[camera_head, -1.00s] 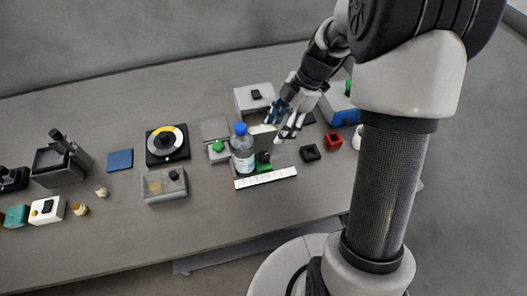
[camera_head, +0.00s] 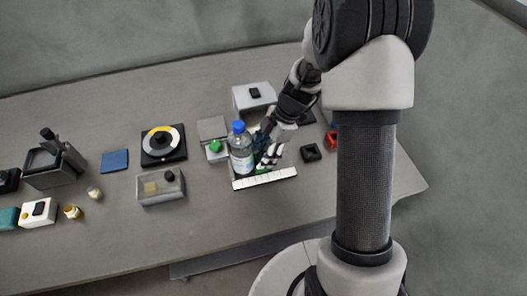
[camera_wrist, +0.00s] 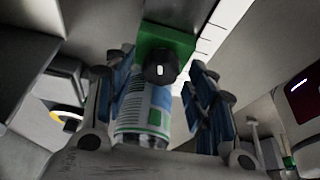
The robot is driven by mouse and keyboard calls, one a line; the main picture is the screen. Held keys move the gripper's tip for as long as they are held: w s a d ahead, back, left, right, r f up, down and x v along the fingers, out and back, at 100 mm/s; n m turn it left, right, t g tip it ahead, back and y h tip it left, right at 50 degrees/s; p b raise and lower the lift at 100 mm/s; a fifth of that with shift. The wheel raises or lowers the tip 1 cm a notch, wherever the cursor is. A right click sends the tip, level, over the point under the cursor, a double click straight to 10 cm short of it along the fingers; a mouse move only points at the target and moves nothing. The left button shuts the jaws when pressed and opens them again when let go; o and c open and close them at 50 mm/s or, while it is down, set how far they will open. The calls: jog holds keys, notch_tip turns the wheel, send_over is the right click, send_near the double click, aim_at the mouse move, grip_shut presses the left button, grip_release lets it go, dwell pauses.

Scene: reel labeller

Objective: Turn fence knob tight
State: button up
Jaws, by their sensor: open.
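The fence is a green block (camera_wrist: 165,40) with a round black knob (camera_wrist: 161,67) that bears a small white mark, beside a white ruled scale (camera_wrist: 205,40) in the wrist view. In the head view the scale (camera_head: 266,179) lies along the table's front part, and my gripper mostly hides the fence. My gripper (camera_head: 268,158) is low over the fence, just right of the bottle. In the wrist view its blue-padded fingers (camera_wrist: 164,82) are apart, one on each side of the knob. I cannot tell whether either touches it.
A blue-capped bottle (camera_head: 241,150) stands close to my gripper's left; its label (camera_wrist: 142,106) shows between the fingers in the wrist view. A green button (camera_head: 214,146), a clear-lidded box (camera_head: 161,188) and a dial (camera_head: 162,143) lie left. A black square holder (camera_head: 311,152) lies right.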

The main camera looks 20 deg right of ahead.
jog(key=c, duration=1.1)
jog(key=shift+o, duration=0.2)
jog(key=shift+f+m+b, duration=0.15)
jog(key=shift+m+b, duration=0.35)
jog(key=shift+b, duration=0.35)
jog(key=shift+t, duration=0.3)
jog(key=o, duration=1.1)
jog(key=shift+c, duration=0.2)
jog(key=v, duration=1.2)
